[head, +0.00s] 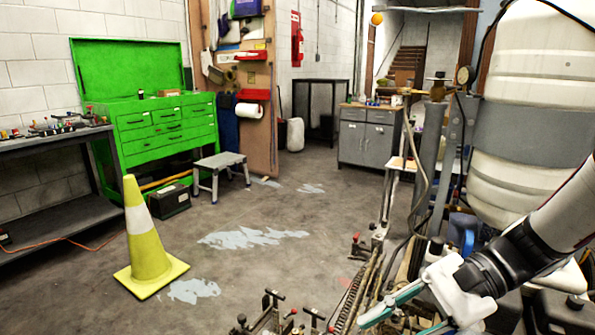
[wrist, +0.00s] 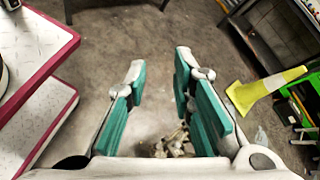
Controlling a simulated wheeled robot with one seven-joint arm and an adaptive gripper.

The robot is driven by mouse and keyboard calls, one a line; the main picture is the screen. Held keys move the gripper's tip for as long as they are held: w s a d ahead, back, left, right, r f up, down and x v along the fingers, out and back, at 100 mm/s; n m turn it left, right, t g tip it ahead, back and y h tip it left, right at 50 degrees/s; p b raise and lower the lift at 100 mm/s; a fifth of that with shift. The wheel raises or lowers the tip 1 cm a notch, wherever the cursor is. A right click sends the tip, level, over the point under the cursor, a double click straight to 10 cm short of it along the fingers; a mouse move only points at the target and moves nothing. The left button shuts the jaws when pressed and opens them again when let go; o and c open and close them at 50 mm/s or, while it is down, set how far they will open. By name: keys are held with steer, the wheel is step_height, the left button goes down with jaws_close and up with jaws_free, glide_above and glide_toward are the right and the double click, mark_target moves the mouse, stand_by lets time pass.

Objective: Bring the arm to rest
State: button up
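My gripper (head: 400,305) is at the lower right of the head view, at the end of my white and black arm, in front of the line striper machine. In the wrist view my gripper (wrist: 158,85) has its two teal-padded fingers well apart, with nothing between the pads. Below and beyond the fingers the wrist view shows grey concrete floor and some small metal parts (wrist: 175,143). The gripper holds nothing.
The striper's white tank (head: 535,95) and its levers (head: 275,310) stand close to my arm. A yellow cone (head: 146,245) stands at left, before a green tool chest (head: 165,125) and a step stool (head: 220,163). The middle floor is clear.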

steer(key=s+d+r+n+t+h, duration=0.1)
steer(key=s+d+r+n+h, duration=0.1)
steer(key=s+d+n+h, duration=0.45)
steer(key=s+d+r+n+t+h, duration=0.1)
steer(key=s+n+t+h, duration=0.1)
steer(key=s+n+h, duration=0.5)
step_height(320, 180, up, 19)
steer(key=s+m+t+y+p, duration=0.1)
steer(key=s+m+t+p, duration=0.1)
steer(key=p, duration=1.5)
steer(key=shift+s+m+t, duration=0.15)
steer(key=shift+m+t, duration=0.2)
steer(key=shift+t, duration=0.15)
steer(key=shift+f, duration=0.1)
